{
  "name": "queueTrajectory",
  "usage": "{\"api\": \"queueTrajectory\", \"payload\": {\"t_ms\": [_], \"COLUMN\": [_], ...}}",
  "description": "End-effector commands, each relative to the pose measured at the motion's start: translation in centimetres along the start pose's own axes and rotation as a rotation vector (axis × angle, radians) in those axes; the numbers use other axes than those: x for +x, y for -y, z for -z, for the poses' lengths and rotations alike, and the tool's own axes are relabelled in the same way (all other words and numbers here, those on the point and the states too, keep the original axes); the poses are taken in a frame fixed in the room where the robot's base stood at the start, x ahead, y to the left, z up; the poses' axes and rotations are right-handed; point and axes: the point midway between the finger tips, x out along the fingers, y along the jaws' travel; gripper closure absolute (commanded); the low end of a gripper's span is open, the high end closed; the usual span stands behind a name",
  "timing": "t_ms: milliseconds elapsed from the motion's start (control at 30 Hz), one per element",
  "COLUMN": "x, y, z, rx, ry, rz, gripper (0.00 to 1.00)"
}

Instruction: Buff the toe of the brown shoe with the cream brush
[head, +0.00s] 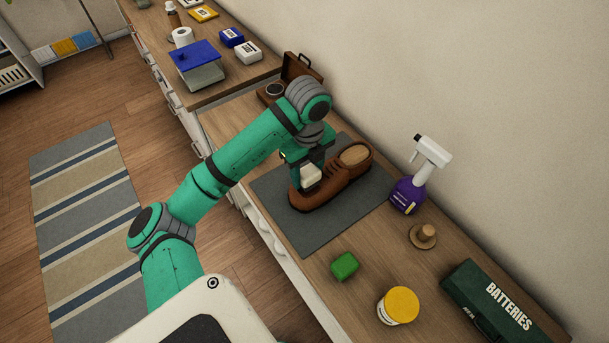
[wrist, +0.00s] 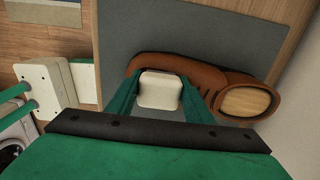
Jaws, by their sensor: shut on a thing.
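The brown shoe (head: 333,188) lies on a dark grey mat (head: 305,229) on the wooden counter, its toe toward the lower left. My gripper (head: 304,181) is shut on the cream brush (head: 312,176) above the toe end. In the wrist view the cream brush (wrist: 160,91) sits between my two green fingers (wrist: 160,95) and covers part of the shoe (wrist: 205,72). The shoe's opening with its tan insole is to the right there. I cannot tell whether the brush touches the toe.
A purple spray bottle (head: 411,188), wooden knobbed disc (head: 424,235), green block (head: 345,266), yellow-lidded jar (head: 398,305) and green batteries box (head: 495,304) stand right of and in front of the mat. A brown open case (head: 298,68) is behind my arm. The wall bounds the counter's far side.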

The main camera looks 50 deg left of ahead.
Motion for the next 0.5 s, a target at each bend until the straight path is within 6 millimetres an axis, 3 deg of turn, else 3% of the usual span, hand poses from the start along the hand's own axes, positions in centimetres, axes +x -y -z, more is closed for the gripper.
{"api": "queueTrajectory", "payload": {"t_ms": [500], "x": [-0.92], "y": [0.2], "z": [-0.08], "rx": [0.001], "ry": [0.001], "rz": [0.002], "gripper": [0.89]}}
